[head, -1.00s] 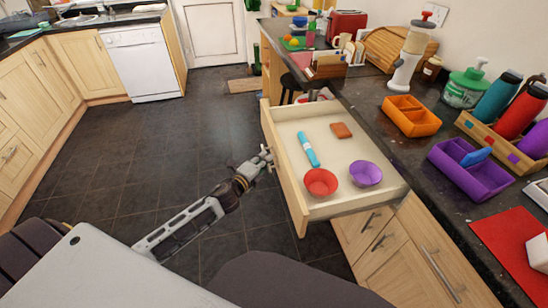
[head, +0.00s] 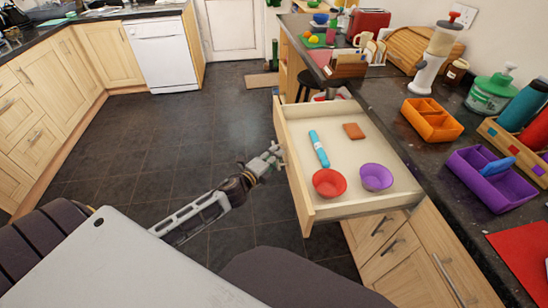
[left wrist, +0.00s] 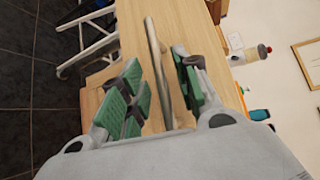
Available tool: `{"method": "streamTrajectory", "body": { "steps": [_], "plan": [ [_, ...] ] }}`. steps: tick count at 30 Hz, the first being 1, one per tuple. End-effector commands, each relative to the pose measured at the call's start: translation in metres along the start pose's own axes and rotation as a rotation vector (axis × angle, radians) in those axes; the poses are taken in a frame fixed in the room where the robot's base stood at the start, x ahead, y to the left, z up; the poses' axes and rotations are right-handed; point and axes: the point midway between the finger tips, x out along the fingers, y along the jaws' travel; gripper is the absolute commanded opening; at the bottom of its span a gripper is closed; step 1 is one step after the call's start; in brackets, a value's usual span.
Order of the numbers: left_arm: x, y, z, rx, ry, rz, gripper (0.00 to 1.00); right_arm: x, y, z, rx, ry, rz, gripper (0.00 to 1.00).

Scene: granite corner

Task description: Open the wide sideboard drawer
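The wide sideboard drawer (head: 297,188) stands pulled well out from under the dark counter in the head view. Its pale front faces left. Inside lie a red bowl (head: 329,183), a purple bowl (head: 376,177), a light blue stick-like item (head: 318,149) and a small brown block (head: 353,131). My left gripper (head: 272,158) is at the outer side of the drawer front. In the left wrist view, the bar handle (left wrist: 157,70) runs between its green-padded fingers, with gaps visible on both sides. The fingers are apart. My right gripper is not in view.
The counter holds an orange organizer (head: 432,119), a purple organizer (head: 490,180), a green-lidded jar (head: 490,95) and a red mat (head: 520,257). Closed cabinets with bar handles lie below the drawer. Dark tiled floor (head: 150,160) is clear to the left.

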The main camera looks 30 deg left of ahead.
Motion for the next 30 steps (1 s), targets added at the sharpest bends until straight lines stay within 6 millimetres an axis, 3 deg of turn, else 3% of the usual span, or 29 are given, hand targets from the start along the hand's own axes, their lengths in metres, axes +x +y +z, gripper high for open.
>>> {"method": "streamTrajectory", "body": {
  "steps": [11,30],
  "plan": [
    [-0.005,0.0,0.0,0.0,0.0,0.0,0.32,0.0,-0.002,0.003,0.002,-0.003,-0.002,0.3],
    [-0.046,0.001,0.0,-0.001,0.001,0.001,0.32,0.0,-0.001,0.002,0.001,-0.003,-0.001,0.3]
  ]
}}
